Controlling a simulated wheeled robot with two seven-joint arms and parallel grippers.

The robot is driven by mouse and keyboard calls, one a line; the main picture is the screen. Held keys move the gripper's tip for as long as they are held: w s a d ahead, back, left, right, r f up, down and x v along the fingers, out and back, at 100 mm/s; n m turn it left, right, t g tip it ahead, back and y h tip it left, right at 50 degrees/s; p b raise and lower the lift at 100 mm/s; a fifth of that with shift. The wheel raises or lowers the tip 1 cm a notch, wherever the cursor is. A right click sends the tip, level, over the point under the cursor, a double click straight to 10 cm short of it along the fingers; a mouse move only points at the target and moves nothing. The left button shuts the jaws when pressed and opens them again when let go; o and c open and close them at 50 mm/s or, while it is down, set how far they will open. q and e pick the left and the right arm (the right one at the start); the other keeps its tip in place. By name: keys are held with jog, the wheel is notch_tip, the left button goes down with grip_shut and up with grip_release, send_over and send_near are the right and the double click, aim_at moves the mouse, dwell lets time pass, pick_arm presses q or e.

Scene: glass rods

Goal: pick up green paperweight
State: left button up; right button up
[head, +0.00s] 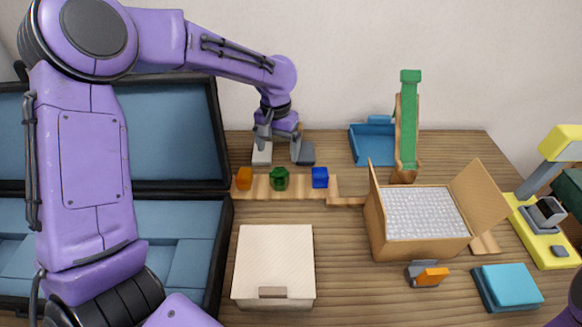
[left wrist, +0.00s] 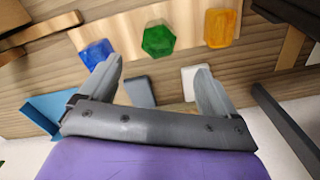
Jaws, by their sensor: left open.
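The green paperweight (head: 279,178) is a small faceted block on a wooden strip, between an orange block (head: 244,178) on its left and a blue block (head: 320,177) on its right. In the left wrist view the green paperweight (left wrist: 158,40) looks hexagonal and lies beyond the fingertips, roughly between their lines. My left gripper (head: 283,150) is open and empty, behind the row of blocks in the head view. Its two fingers also show spread in the left wrist view (left wrist: 160,75). My right gripper is not visible.
A cream lidded box (head: 275,262) stands in front of the row. An open cardboard box (head: 375,225) with bubble wrap is to the right. A tall green piece on a wooden stand (head: 409,120) and a blue tray (head: 358,147) are behind. An open dark case (head: 224,225) lies left.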

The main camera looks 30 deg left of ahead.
aim_at(279, 172)
pick_arm(q)
jog(key=f, duration=0.2)
jog(key=s+f, duration=0.1)
jog(key=f, duration=0.3)
jog(key=f+p, duration=0.1)
jog(key=f, duration=0.2)
jog(key=shift+w+d+f+p, duration=0.2)
jog(key=shift+w+f+p, duration=0.05)
jog(key=shift+f+p, duration=0.15)
jog(key=shift+s, duration=0.1)
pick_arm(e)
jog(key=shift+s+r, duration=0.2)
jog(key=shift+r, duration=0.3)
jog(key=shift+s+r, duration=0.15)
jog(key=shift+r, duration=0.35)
pick_arm(q)
jog(key=shift+r, duration=0.1)
jog(key=c, duration=1.4)
